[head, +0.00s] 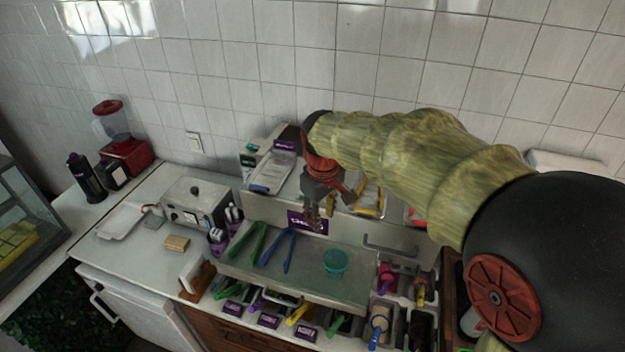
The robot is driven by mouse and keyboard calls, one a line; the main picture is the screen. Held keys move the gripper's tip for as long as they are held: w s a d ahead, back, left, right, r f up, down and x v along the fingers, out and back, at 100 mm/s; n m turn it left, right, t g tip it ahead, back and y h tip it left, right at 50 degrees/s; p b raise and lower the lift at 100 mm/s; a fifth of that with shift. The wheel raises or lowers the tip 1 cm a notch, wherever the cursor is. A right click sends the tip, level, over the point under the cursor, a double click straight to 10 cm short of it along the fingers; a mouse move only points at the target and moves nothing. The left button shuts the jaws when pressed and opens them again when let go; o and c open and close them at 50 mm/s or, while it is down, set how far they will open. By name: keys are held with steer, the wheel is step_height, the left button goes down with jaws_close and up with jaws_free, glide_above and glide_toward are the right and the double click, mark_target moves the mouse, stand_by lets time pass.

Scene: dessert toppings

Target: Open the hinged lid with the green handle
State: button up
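My gripper (312,216), dark grey with a red part above, hangs fingers down at the back of the counter, in front of a white panel with a purple sign. It is too small to tell whether the fingers are open or shut; I see nothing held between them. Green handles show along the front row of topping bins: one at the left (235,288) and one farther right (337,325). I cannot tell which belongs to a hinged lid, and no lid stands visibly raised. My sleeved arm crosses the upper right and hides part of the back shelf.
Bins with utensils (381,325) stand at the right. A metal box (194,207) and a red blender (123,155) stand left.

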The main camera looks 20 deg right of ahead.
steer(key=w+r+n+p, duration=0.25)
steer(key=w+n, duration=0.25)
steer(key=w, duration=0.6)
steer(key=shift+n+h, duration=0.3)
steer(key=shift+n, duration=0.2)
steer(key=shift+w+d+f+p, duration=0.15)
steer(key=shift+w+d+f, duration=0.1)
steer(key=shift+f, duration=1.05)
steer(key=shift+w+d+f+p, duration=0.2)
steer(key=shift+w+f, duration=0.1)
steer(key=shift+f, duration=1)
steer(key=shift+w+d+f+p, duration=0.15)
steer(key=shift+w+f, duration=0.1)
steer(key=shift+f, duration=1.05)
steer(key=c, duration=0.4)
jaws_close()
